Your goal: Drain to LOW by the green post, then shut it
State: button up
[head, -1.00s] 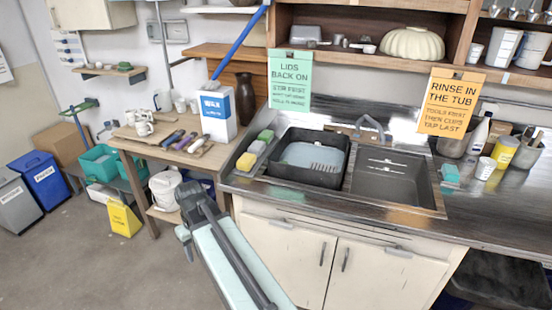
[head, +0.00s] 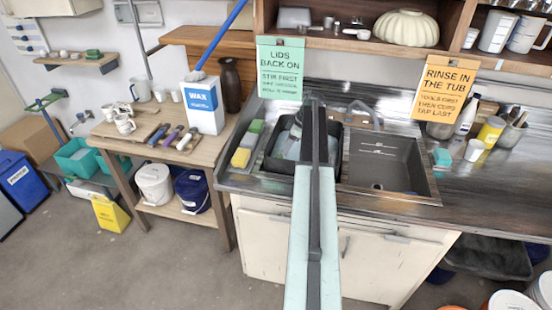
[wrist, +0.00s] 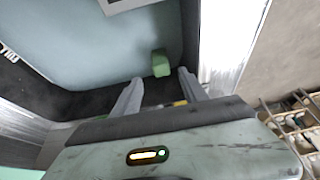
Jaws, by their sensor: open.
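A black tub (head: 335,165) holding pale blue water stands in the left part of the sink; my arm hides much of it in the head view. In the wrist view the water (wrist: 90,40) fills most of the tub (wrist: 75,100). A short green post (wrist: 161,63) stands in the water near the tub's wall. My gripper (wrist: 160,77) is open, with its two grey fingertips just short of the post, one to each side. It is apart from the post as far as I can see. White lettering (wrist: 8,52) on the tub wall is cut off and upside down.
An empty dark basin (head: 385,172) with white marks lies right of the tub, with a tap (head: 365,112) behind. Sponges (head: 248,145) lie on the left. A green sign (head: 280,68) and an orange sign (head: 445,88) hang behind. A wax can (head: 203,105) stands on the side table.

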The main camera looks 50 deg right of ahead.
aim_at(280, 156)
jog(key=b+x, duration=0.7)
jog(key=x, duration=0.1)
jog(key=shift+w+a, duration=0.15)
jog(key=shift+a, duration=0.05)
jog(key=shift+r, duration=0.1)
grip_shut()
dwell(0.9)
